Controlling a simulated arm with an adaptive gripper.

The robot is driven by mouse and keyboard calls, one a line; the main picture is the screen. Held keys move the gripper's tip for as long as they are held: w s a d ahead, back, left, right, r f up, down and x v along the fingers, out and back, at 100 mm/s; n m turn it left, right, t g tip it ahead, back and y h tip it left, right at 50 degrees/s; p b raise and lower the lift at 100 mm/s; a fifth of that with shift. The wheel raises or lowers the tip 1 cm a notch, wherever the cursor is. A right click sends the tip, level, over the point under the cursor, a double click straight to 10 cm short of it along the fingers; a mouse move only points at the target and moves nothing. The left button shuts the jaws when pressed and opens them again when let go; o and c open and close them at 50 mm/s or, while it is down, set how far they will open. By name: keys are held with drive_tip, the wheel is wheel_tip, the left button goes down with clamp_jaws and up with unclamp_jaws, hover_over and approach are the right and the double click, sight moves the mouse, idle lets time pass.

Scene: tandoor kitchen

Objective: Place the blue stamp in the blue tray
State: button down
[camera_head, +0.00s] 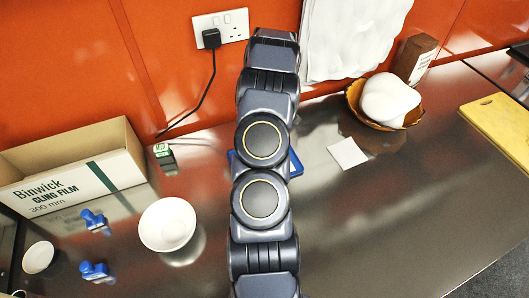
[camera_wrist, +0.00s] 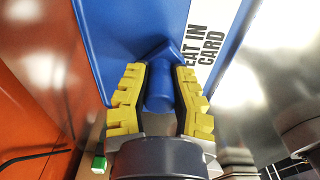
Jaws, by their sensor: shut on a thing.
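In the wrist view my gripper (camera_wrist: 160,78) has its yellow-padded fingers shut on the handle of a blue stamp (camera_wrist: 159,92). The stamp is in front of the blue tray (camera_wrist: 110,35), which fills the upper middle of that view. Whether the stamp touches the tray floor I cannot tell. A white strip reading "EAT IN CARD" (camera_wrist: 203,45) lies within the tray's outline. In the head view the tray (camera_head: 296,164) shows only at its edges behind my arm, and my gripper is hidden there. Two other blue stamps (camera_head: 94,220) (camera_head: 96,271) stand on the counter at left.
A green stamp (camera_head: 164,154) stands by the cling film box (camera_head: 75,185). White bowls (camera_head: 167,224) (camera_head: 38,257) are at left. A white card (camera_head: 347,152) lies right of the tray. A basket (camera_head: 411,120) stands at the back right. The right front counter is clear.

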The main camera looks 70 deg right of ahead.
drive_tip(key=c, duration=1)
unclamp_jaws()
drive_tip(key=shift+f, duration=0.1)
wheel_tip(320, 180, up, 12)
drive_tip(key=shift+s+d+r, duration=0.1)
drive_tip(key=shift+r, duration=0.1)
drive_tip(key=w+a+r+m, duration=0.1)
drive_tip(key=w+a+r, duration=0.25)
drive_tip(key=a, duration=0.35)
drive_tip(key=w+a+r+m, duration=0.15)
drive_tip(key=a+r, duration=0.25)
drive_tip(key=a, duration=0.4)
drive_tip(key=w+a+r, duration=0.4)
drive_tip(key=a, duration=0.3)
drive_tip(key=s+a+r+m, duration=0.1)
drive_tip(key=s+a+m, duration=0.1)
drive_tip(key=s+a, duration=0.2)
drive_tip(key=s+a+r+m+g, duration=0.1)
drive_tip(key=s+a+m, duration=0.1)
drive_tip(key=s+a, duration=0.3)
drive_tip(key=s+a+r+m+g, duration=0.1)
drive_tip(key=s+a+r+m, duration=0.1)
drive_tip(key=s+a, duration=0.3)
drive_tip(key=shift+s+a+m, duration=0.2)
drive_tip(key=shift+a+m, duration=0.05)
drive_tip(key=shift+a, duration=1.75)
